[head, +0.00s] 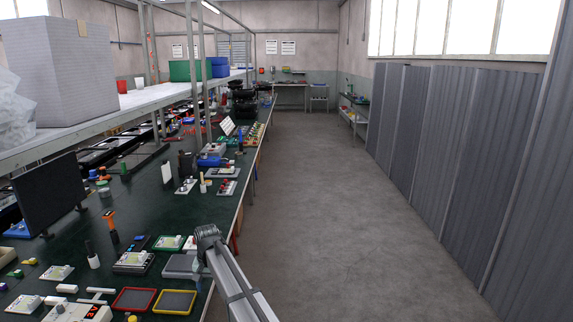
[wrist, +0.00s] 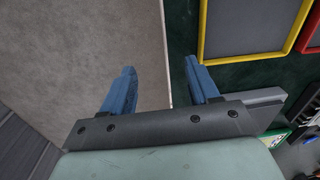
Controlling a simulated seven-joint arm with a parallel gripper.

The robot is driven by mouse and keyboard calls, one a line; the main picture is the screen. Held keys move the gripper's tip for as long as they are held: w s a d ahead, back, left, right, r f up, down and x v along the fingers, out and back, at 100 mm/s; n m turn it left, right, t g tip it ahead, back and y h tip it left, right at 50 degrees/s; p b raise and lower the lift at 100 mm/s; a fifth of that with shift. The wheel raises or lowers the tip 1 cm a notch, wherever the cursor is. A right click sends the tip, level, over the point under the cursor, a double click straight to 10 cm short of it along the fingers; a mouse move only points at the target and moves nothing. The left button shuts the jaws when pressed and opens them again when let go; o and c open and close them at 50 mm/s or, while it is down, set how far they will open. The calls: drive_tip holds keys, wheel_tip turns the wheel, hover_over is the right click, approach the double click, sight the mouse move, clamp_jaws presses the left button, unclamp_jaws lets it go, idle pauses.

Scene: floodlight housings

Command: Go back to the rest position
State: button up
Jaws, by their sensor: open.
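My gripper (wrist: 161,70) shows in the wrist view with its two blue fingers spread apart and nothing between them. It is over the bench's edge, with grey floor beneath the left finger and the dark green bench top beneath the right one. In the head view my arm comes up from the bottom edge beside the bench (head: 218,209); the fingers cannot be made out there. A yellow-rimmed tray (wrist: 204,28) lies ahead of the fingers in the wrist view, apart from them. It also shows in the head view (head: 192,293).
A red-rimmed tray (head: 153,291) lies beside the yellow one. A grey box-like part (head: 178,267) sits close to my arm. A black panel (head: 49,190) and many small parts crowd the bench under a shelf (head: 60,141). The floor (head: 330,210) to the right is clear up to grey panels (head: 455,150).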

drive_tip(key=s+d+f+m, duration=0.1)
drive_tip(key=d+f, duration=0.9)
drive_tip(key=d, duration=0.3)
drive_tip(key=s+d+f+g+h, duration=0.1)
drive_tip(key=s+d+f+g, duration=0.2)
drive_tip(key=s+d+f, duration=1.3)
drive_tip(key=s+d+f+g, duration=0.1)
drive_tip(key=s+d+f, duration=0.3)
drive_tip(key=s, duration=0.7)
drive_tip(key=s+d+f+g, duration=0.1)
drive_tip(key=s+d+f, duration=0.3)
drive_tip(key=s, duration=0.8)
drive_tip(key=s+d+f+g, duration=0.1)
drive_tip(key=s+d+f, duration=0.3)
drive_tip(key=s, duration=0.7)
drive_tip(key=d, duration=0.2)
drive_tip(key=shift+s+d+g, duration=0.3)
drive_tip(key=shift+s+g, duration=0.05)
drive_tip(key=shift+g, duration=0.05)
drive_tip(key=shift+w+f, duration=0.1)
drive_tip(key=shift+f, duration=0.05)
